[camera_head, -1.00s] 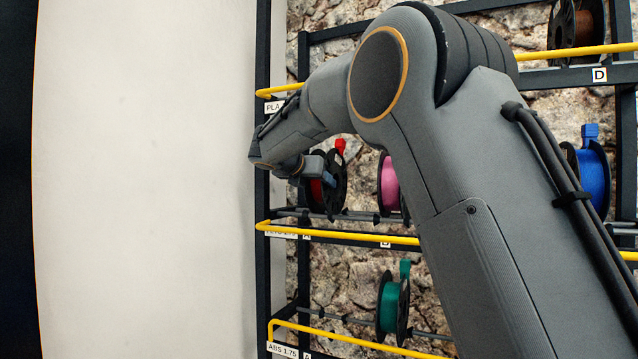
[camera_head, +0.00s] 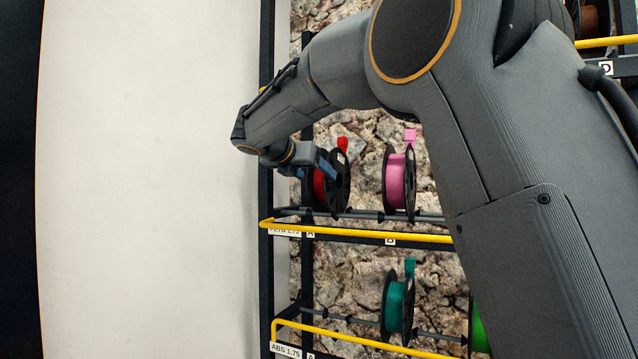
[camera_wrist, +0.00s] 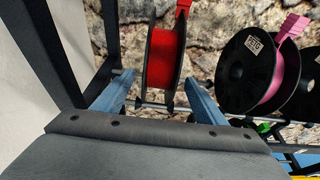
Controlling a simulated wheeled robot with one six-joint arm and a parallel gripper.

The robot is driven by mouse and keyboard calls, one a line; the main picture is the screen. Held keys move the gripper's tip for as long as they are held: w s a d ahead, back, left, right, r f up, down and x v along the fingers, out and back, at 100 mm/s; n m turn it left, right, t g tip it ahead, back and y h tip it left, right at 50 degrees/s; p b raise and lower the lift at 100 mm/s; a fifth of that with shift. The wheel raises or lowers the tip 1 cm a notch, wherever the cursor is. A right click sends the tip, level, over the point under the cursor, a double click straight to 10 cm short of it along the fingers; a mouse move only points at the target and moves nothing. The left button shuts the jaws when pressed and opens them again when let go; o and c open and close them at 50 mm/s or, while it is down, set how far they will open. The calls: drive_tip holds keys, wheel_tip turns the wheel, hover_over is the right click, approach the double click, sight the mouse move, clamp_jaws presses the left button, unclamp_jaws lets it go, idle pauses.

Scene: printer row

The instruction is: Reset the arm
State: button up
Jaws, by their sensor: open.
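My gripper (camera_head: 327,165) is in front of the red spool (camera_head: 319,186) on the middle shelf in the head view. In the wrist view my gripper (camera_wrist: 158,98) shows two blue fingers spread apart with nothing held between them. The red spool (camera_wrist: 165,58) stands upright just beyond the gap between the fingers. From these frames I cannot tell the exact distance between fingers and spool. My arm stretches across the head view from the lower right.
A pink spool (camera_head: 396,182) stands right of the red one on the same shelf. A teal spool (camera_head: 394,305) and a green spool (camera_head: 480,328) are below. Yellow rails (camera_head: 360,235) run along the shelf fronts. A pale wall (camera_head: 150,180) stands to the left.

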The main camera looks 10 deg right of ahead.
drive_tip(key=shift+v, duration=0.75)
